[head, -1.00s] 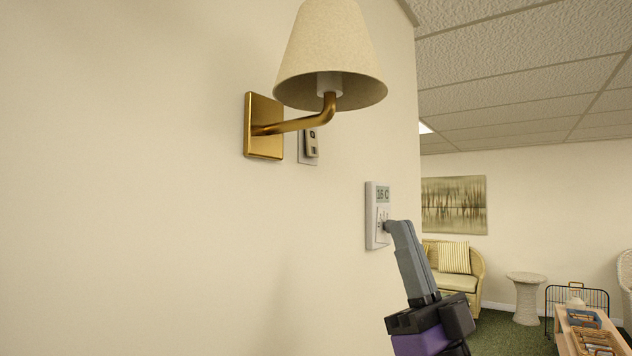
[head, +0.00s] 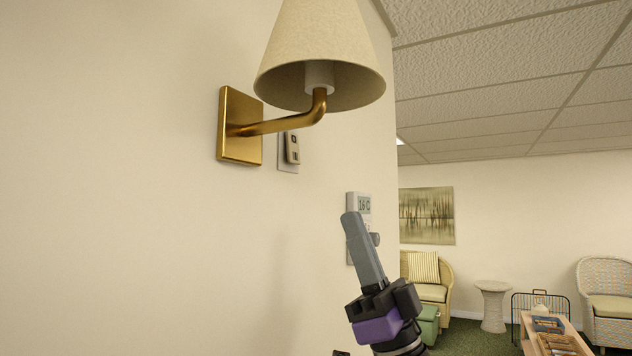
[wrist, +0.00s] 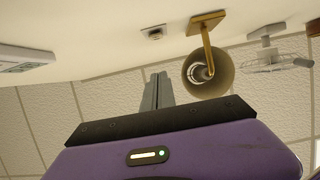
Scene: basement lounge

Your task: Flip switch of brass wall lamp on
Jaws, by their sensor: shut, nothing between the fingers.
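The brass wall lamp (head: 240,126) has a square brass plate, a curved arm and a cream shade, at upper centre in the head view. In the wrist view the lamp (wrist: 207,22) is right of my fingers. A small switch (head: 292,148) on a pale plate sits on the wall just right of the lamp's plate, partly behind its arm. It also shows in the wrist view (wrist: 153,33). My gripper (head: 353,220) is shut and empty, pointing up, lower and to the right of the switch in the head view, apart from it.
A white thermostat (head: 358,203) is on the wall, partly hidden behind my gripper; it is at left in the wrist view (wrist: 22,58). The wall ends just right of it. Beyond are wicker chairs (head: 608,275), a round side table (head: 493,305) and a low wooden table (head: 535,343).

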